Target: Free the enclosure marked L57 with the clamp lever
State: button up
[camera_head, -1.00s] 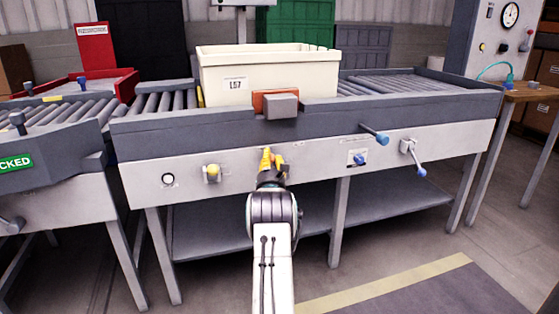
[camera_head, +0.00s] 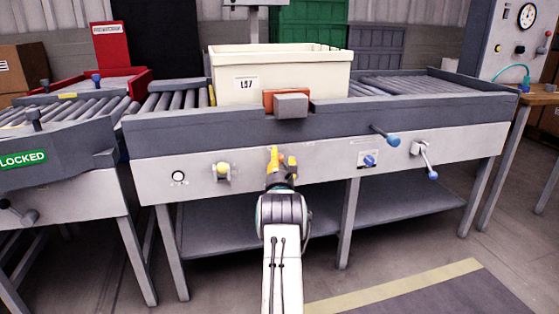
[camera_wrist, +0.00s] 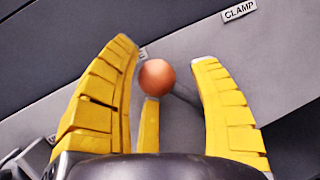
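The enclosure marked L57 (camera_head: 328,82) is a cream open-topped box on the roller bench. An orange and grey clamp block (camera_head: 291,105) stands against its front wall. In the wrist view an orange-brown ball knob (camera_wrist: 157,77) on a grey shaft sits near the CLAMP label (camera_wrist: 239,10). My gripper (camera_head: 282,157) is at the bench's front panel, below the clamp block, and hides the lever in the head view. In the wrist view its yellow fingers (camera_wrist: 165,58) are spread on both sides of the knob, with gaps left and right.

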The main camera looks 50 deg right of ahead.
jog(key=shift+a, duration=0.1)
jog(key=v, duration=1.1)
jog(key=shift+s+a, duration=0.25)
jog(key=shift+a, duration=0.05)
jog(key=shift+f, duration=0.15)
dwell(0.7)
